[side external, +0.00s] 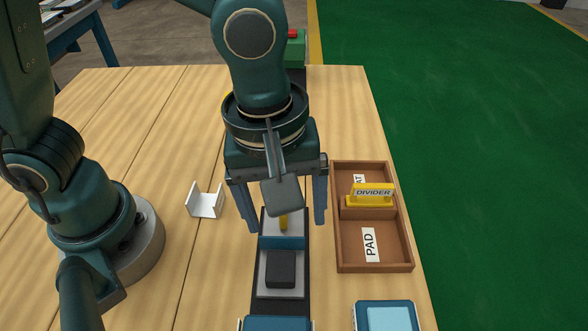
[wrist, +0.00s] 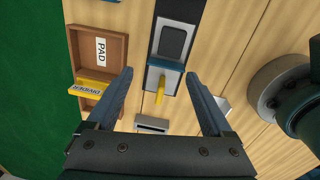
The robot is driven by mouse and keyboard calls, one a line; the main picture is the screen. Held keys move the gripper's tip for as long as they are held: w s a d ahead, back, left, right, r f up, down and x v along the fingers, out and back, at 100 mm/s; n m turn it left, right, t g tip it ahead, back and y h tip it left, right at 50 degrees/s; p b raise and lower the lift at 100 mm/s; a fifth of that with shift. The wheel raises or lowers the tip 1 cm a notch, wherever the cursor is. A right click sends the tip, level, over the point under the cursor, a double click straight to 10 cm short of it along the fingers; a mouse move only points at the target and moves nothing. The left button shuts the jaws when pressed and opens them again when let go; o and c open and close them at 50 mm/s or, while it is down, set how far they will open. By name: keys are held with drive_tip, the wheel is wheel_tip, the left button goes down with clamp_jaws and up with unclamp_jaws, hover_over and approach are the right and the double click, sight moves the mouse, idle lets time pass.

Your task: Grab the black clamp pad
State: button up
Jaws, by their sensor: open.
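The black clamp pad (side external: 281,268) is a dark block lying on a light grey plate in the dark strip on the table. It also shows in the wrist view (wrist: 173,43), beyond my fingertips. My gripper (side external: 286,226) is open, with its two fingers apart and pointing down. In the wrist view my gripper (wrist: 159,72) has nothing held between its fingers. A yellow upright piece (wrist: 160,92) stands between the fingers in that picture, on the strip beside a blue bar (side external: 283,242). The pad is in front of the gripper in the side view, apart from it.
A brown wooden tray (side external: 341,255) stands right of the strip, with a yellow DIVIDER piece (side external: 372,195) and a PAD label (side external: 370,244). A white bracket (side external: 206,200) lies to the left. A blue-framed box (side external: 387,316) is near the front. Bare table lies left of the strip.

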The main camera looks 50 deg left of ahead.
sight(281, 266)
drive_tip(key=shift+m+g+y, duration=0.3)
drive_tip(key=shift+m+g, duration=0.1)
drive_tip(key=shift+m, duration=0.2)
drive_tip(key=f, duration=0.1)
drive_tip(key=s+d+f, duration=0.1)
drive_tip(key=s, duration=0.1)
drive_tip(key=shift+s+d+f, duration=0.25)
drive_tip(key=shift+f, duration=2.45)
clamp_jaws()
drive_tip(key=shift+r, duration=0.1)
